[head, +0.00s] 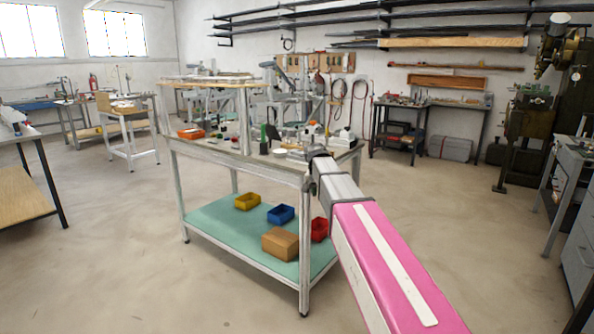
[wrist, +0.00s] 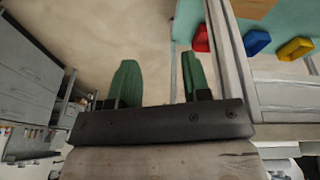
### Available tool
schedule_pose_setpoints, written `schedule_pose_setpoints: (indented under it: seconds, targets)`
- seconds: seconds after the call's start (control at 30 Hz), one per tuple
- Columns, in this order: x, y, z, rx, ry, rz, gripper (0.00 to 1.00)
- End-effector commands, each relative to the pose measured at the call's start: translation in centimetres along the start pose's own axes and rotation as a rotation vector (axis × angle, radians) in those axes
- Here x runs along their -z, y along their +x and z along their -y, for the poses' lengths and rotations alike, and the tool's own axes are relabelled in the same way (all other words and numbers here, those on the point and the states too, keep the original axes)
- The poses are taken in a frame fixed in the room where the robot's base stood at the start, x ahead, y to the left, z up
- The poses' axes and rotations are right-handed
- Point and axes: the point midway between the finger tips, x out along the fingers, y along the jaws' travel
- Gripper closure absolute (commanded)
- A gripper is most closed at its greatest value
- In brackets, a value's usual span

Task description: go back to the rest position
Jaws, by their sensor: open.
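My gripper (wrist: 160,84) shows in the wrist view with its two green fingers spread wide apart. Nothing is between the fingers; bare floor lies behind them. In the head view my pink and grey arm reaches out from the lower right toward the front right corner of the workbench (head: 240,152). The gripper itself cannot be made out clearly there. In the wrist view the bench's frame stands to the right of the fingers, apart from them.
The bench's green lower shelf (head: 215,222) holds a yellow bin (head: 247,201), a blue bin (head: 281,214), a red bin (head: 319,229) and a cardboard box (head: 280,243). Small items crowd the bench top. Floor is clear left and right of the bench. A grey cabinet (head: 580,255) stands at right.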

Motion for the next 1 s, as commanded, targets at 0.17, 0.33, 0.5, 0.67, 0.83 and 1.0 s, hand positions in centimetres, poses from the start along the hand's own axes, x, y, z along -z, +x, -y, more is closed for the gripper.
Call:
schedule_pose_setpoints:
  seconds: [0.17, 0.33, 0.5, 0.67, 0.83, 1.0]
  targets:
    - [-6.0, 6.5, -4.2, 0.012, -0.088, 0.057, 0.56]
    - [-11.2, 11.4, -7.7, 0.033, -0.167, 0.103, 0.56]
    - [-16.9, 15.5, -11.1, 0.059, -0.241, 0.15, 0.56]
    - [-22.2, 18.3, -14.1, 0.088, -0.303, 0.186, 0.56]
    - [-26.1, 20.1, -16.2, 0.113, -0.35, 0.212, 0.56]
    - [-27.7, 20.8, -17.0, 0.124, -0.37, 0.222, 0.56]
